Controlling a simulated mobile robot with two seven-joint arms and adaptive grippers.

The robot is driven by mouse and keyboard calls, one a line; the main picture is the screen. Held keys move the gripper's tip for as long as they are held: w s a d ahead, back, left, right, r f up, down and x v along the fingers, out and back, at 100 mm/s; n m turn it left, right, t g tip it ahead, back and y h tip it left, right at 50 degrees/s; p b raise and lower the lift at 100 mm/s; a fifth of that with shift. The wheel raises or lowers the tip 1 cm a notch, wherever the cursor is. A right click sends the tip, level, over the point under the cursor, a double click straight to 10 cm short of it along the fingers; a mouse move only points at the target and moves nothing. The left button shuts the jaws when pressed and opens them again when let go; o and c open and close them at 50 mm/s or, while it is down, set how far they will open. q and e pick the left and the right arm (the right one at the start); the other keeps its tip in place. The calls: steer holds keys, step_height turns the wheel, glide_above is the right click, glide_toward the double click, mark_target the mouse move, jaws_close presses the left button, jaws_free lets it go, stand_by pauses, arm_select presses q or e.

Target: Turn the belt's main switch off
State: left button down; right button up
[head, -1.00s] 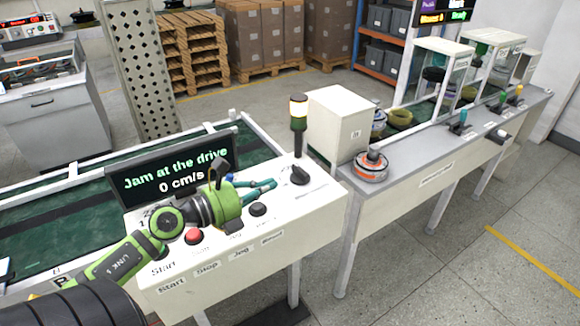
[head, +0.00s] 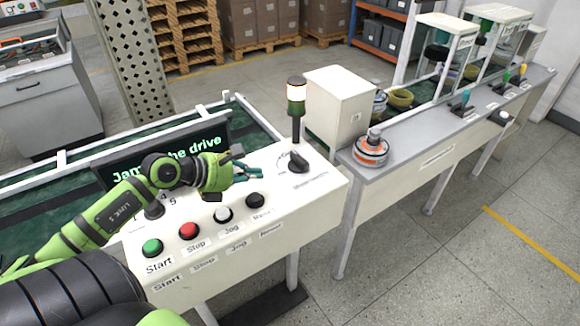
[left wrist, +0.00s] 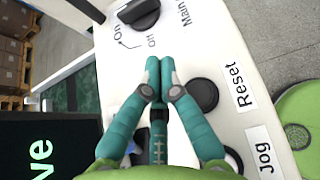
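The main switch is a black rotary knob (head: 298,162) at the far right end of the white control panel (head: 315,190). In the left wrist view the knob (left wrist: 138,12) is at the top edge, partly cut off, with "On" and "Off" marks below it; I cannot tell its setting for sure. My left gripper (head: 262,173) is over the panel, left of the knob and apart from it. In the left wrist view its teal fingertips (left wrist: 160,65) are together with nothing between them. My right gripper is not in view.
Green Start (head: 152,247), red Stop (head: 188,231), white Jog (head: 223,214) and black Reset (head: 255,200) buttons line the panel front. A signal lamp (head: 297,95) stands behind the knob. My arm partly covers the display (head: 205,140). A grey bench (head: 420,125) lies right.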

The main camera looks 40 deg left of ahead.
arm_select(q)
steer(key=p, duration=0.2)
glide_toward(300, 168)
steer(key=f, duration=0.1)
steer(key=w+f, duration=0.1)
steer(key=shift+d+f, duration=0.25)
steer(key=shift+f, duration=0.05)
steer(key=w, duration=0.1)
steer(key=w+d+p, duration=0.1)
steer(key=w, duration=0.1)
steer(key=shift+d+f, duration=0.1)
steer(key=shift+d, duration=0.05)
steer(key=shift+w+d+f, duration=0.15)
steer(key=shift+w+d, duration=0.1)
steer(key=shift+w, duration=0.25)
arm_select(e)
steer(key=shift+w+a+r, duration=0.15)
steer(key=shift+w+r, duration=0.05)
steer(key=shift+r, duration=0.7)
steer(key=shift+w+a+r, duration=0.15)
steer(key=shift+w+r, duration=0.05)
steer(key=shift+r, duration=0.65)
arm_select(q)
steer(key=shift+a, duration=0.1)
